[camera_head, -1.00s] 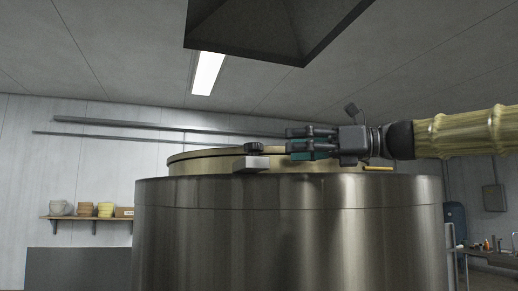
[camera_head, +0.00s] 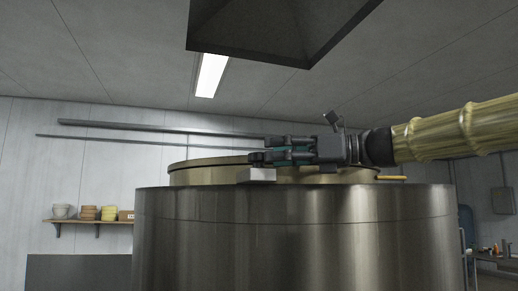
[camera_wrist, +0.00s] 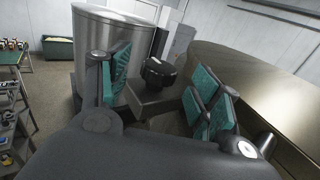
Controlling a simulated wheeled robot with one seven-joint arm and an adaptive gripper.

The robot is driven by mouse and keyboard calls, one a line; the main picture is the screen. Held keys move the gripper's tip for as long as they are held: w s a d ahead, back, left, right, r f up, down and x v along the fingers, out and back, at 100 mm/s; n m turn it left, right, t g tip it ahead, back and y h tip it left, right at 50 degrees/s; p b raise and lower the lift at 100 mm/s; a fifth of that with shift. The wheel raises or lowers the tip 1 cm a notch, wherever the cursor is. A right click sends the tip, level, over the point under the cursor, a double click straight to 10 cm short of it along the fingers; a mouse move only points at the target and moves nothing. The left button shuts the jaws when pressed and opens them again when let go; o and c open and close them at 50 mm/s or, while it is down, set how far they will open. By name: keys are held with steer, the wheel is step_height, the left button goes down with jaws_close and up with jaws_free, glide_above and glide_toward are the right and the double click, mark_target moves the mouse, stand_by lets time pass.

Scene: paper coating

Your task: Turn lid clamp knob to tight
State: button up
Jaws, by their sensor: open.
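The lid clamp knob is a dark, ridged knob (camera_wrist: 158,72) on a grey clamp block (camera_wrist: 150,98) at the edge of the vat lid. In the wrist view it stands between my open teal-padded fingers, a little ahead of them. In the head view my gripper (camera_head: 284,151) reaches in from the right, level with the knob, its fingertips at the knob and mostly hiding it. The clamp block (camera_head: 257,175) shows below the fingers. The brass-coloured lid (camera_head: 205,173) lies on the large steel vat (camera_head: 290,235). I cannot tell whether a finger touches the knob.
A yellow handle (camera_head: 391,178) sits on the lid's right side, below my wrist. A dark hood (camera_head: 280,30) hangs overhead. A shelf with pots (camera_head: 95,221) is on the back wall. Another steel tank (camera_wrist: 112,45) stands beyond the fingers in the wrist view.

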mark_target(259, 154)
steer(key=shift+p+x, duration=0.8)
steer(key=shift+x, duration=1.6)
steer(key=c, duration=1)
steer(key=shift+c, duration=0.2)
